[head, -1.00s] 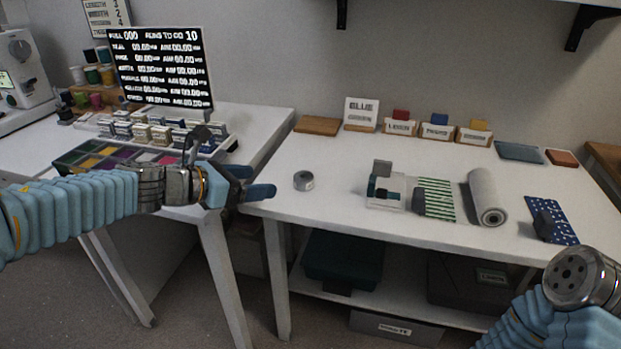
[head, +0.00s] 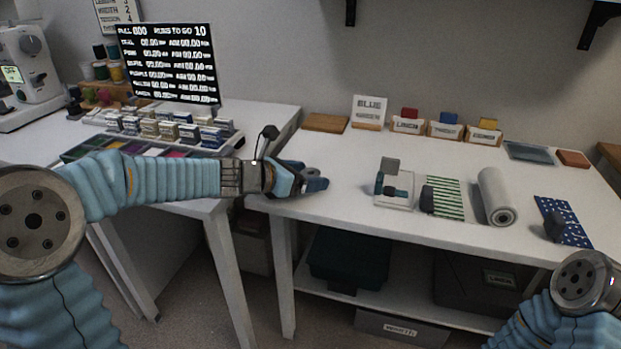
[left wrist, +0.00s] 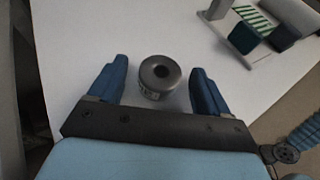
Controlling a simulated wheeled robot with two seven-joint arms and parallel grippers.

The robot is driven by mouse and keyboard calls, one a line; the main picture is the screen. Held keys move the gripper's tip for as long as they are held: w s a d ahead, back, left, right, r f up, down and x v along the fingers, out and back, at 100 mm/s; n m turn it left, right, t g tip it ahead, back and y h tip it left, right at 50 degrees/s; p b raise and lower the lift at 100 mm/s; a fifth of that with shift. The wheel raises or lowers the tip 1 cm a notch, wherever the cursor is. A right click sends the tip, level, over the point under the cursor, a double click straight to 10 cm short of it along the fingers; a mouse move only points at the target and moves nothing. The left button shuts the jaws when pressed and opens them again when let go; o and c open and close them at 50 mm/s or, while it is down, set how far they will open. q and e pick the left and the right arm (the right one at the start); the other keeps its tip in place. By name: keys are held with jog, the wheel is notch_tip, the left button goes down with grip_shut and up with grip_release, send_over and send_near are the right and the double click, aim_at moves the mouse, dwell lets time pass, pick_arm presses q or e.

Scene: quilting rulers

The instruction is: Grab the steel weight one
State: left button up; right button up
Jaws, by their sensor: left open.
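The steel weight is a short grey cylinder with a dark hole in its top (left wrist: 159,76). In the left wrist view it stands on the white table between the fingers of my left gripper (left wrist: 160,88), with a gap on each side. In the head view the left gripper (head: 316,180) is at the left end of the table, and its blue fingers hide most or all of the weight. The left gripper is open and holds nothing. My right gripper is not in view; only part of the right arm shows at the lower right.
Labelled card holders (head: 446,130) line the back. A side table with spools and a sign stands left.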

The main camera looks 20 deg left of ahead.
pick_arm(q)
jog(key=shift+c, duration=0.2)
jog(key=c, duration=1.3)
